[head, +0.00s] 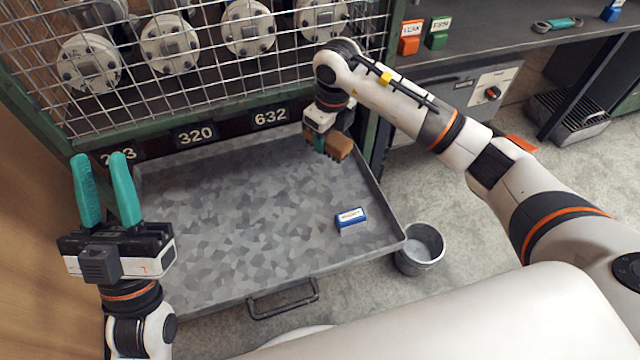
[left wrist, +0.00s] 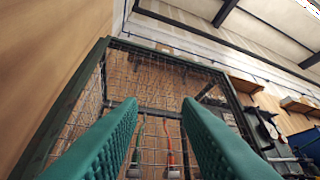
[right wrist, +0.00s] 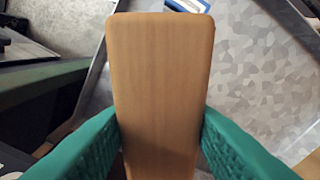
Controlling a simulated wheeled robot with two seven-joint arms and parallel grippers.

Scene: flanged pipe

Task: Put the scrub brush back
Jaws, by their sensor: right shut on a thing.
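The scrub brush (head: 338,146) has a tan wooden back and is held over the right rear part of the grey metal tray. My right gripper (head: 318,141) is shut on it. In the right wrist view the brush's wooden block (right wrist: 160,80) sits between the two green fingers of the right gripper (right wrist: 160,150). The bristles are hard to make out. My left gripper (head: 104,190) is open and empty at the left, fingers pointing up. In the left wrist view the left gripper (left wrist: 158,125) shows its two fingers well apart with nothing between them.
The grey tray (head: 230,215) is mostly bare, with a blue and white box (head: 351,220) at its right. A metal bucket (head: 420,248) stands on the floor beside it. A wire mesh cage (head: 200,60) with flanged pipes rises behind. A workbench (head: 470,45) bears red and green boxes.

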